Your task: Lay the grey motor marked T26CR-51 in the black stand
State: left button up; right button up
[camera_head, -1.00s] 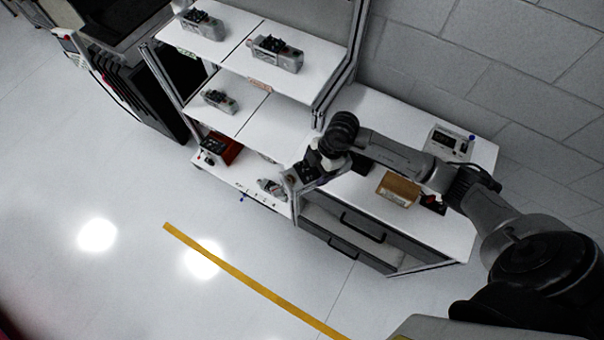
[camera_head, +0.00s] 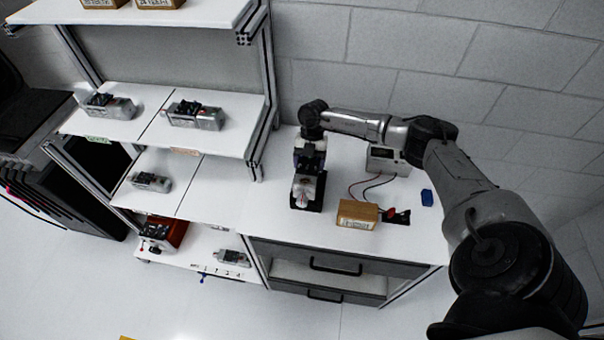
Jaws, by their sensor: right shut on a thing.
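My right gripper (camera_head: 306,180) points down over the left part of the workbench. It is shut on a grey motor (camera_head: 304,196), which is mostly hidden by the jaws. The black stand (camera_head: 318,200) is just below and around the motor on the bench top. I cannot tell whether the motor touches the stand or is just above it. The marking on the motor is too small to read. My left gripper is not in view.
Other grey motors sit on the shelves, two on the upper shelf (camera_head: 150,128). A cardboard box (camera_head: 357,214) stands right of the stand, near a meter (camera_head: 388,160) with wires and a blue object (camera_head: 427,198). The shelf post (camera_head: 268,95) rises to the left.

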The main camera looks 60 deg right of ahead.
jog(key=shift+d, duration=0.2)
jog(key=shift+f+b, duration=0.5)
jog(key=shift+b, duration=0.05)
jog(key=shift+f+b, duration=1.8)
jog(key=shift+f, duration=0.3)
jog(key=shift+w+f, duration=0.1)
jog(key=shift+f, duration=0.55)
dwell(0.4)
jog(key=shift+f+b, duration=0.55)
jog(key=shift+f, duration=0.1)
